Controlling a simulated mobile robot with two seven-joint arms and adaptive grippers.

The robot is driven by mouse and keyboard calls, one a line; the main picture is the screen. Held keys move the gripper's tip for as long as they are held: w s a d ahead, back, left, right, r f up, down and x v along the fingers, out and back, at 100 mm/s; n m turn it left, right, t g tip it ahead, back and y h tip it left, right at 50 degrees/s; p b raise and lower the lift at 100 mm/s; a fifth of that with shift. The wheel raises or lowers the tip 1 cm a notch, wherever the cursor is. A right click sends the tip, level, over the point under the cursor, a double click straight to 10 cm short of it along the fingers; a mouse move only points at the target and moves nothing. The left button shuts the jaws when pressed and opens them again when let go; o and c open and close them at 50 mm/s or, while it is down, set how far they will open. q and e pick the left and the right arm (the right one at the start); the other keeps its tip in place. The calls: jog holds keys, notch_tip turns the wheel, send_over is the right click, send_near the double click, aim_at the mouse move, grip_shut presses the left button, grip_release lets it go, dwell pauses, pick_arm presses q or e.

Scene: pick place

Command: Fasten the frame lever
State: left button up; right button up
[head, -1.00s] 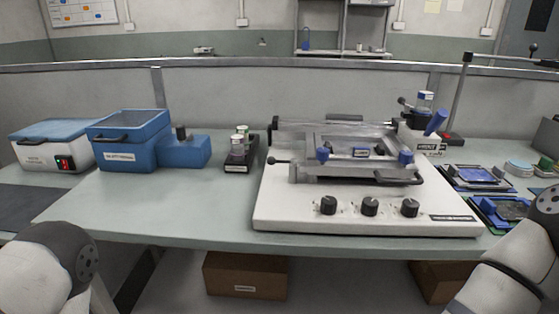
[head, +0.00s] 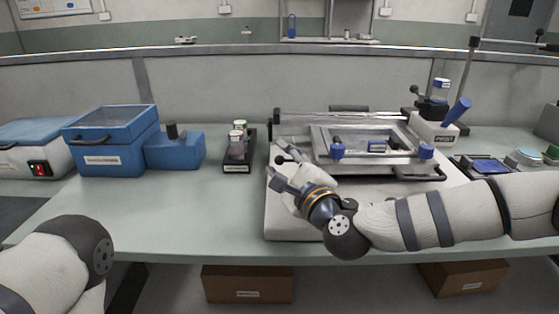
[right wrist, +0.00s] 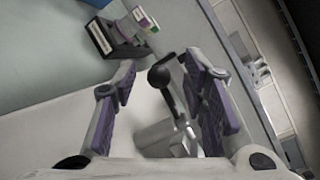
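The frame lever is a dark rod with a black ball knob. The knob (head: 279,160) shows at the left side of the metal frame (head: 328,150) on the white machine in the head view. In the right wrist view the lever's knob (right wrist: 158,76) lies between the purple-padded fingers. My right gripper (head: 279,170) is at the lever, and its open fingers also show in the right wrist view (right wrist: 165,85). I see clear gaps between the knob and both fingers. The hand hides the machine's front knobs. My left gripper is out of view; only part of my left arm shows.
A black holder (head: 237,167) with small jars stands left of the machine. A blue lidded box (head: 113,160) is farther left. A blue handle (head: 457,111) rises at the back right. Bench between the holder and front edge is clear.

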jog(key=shift+w+a, duration=0.3)
jog(key=shift+w, duration=0.2)
grip_shut()
jog(key=shift+w+a+r+m+t+h, duration=0.1)
jog(key=shift+w+m+t+h, duration=0.1)
jog(key=shift+m+h, duration=0.2)
jog(key=shift+w+a+r+m+t+h, duration=0.1)
jog(key=shift+m+t+h, duration=0.15)
jog(key=shift+h, duration=0.25)
jog(key=shift+w+d+f+m+t+h, duration=0.15)
jog(key=shift+m+h, duration=0.25)
jog(key=shift+h, duration=0.2)
jog(key=shift+w+m+t+h, duration=0.15)
jog(key=shift+m+h, duration=0.2)
jog(key=shift+h, duration=0.25)
grip_release()
jog(key=shift+s, duration=0.1)
